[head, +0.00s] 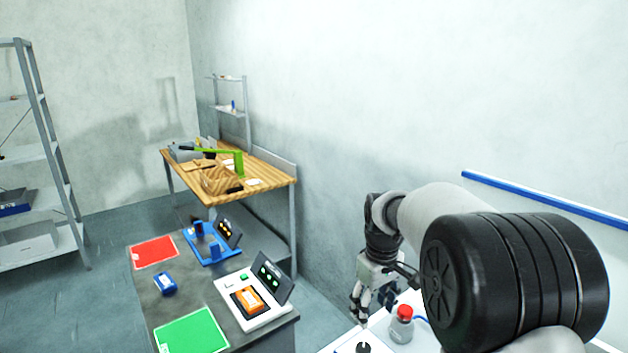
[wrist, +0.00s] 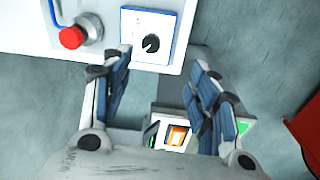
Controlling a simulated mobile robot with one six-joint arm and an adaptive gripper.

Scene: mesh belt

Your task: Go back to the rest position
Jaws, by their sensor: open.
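My gripper (head: 372,303) hangs fingers-down at the lower right of the head view, at the end of my raised arm. It is beside a white panel with a black knob (head: 363,348) and a red button on a grey housing (head: 402,321). In the wrist view my gripper (wrist: 160,82) has its two blue-padded fingers wide apart with nothing between them. The black knob (wrist: 151,43) and the red button (wrist: 72,37) lie beyond the fingertips in that view. I cannot tell the exact gap to the panel.
A dark table (head: 143,290) holds a red mat (head: 155,251), a green mat (head: 190,332), a blue fixture (head: 210,246), a blue part (head: 165,283) and a white device with an orange block (head: 248,299). A wooden bench (head: 262,172) stands behind. A blue-edged rail (head: 545,199) runs along the right wall.

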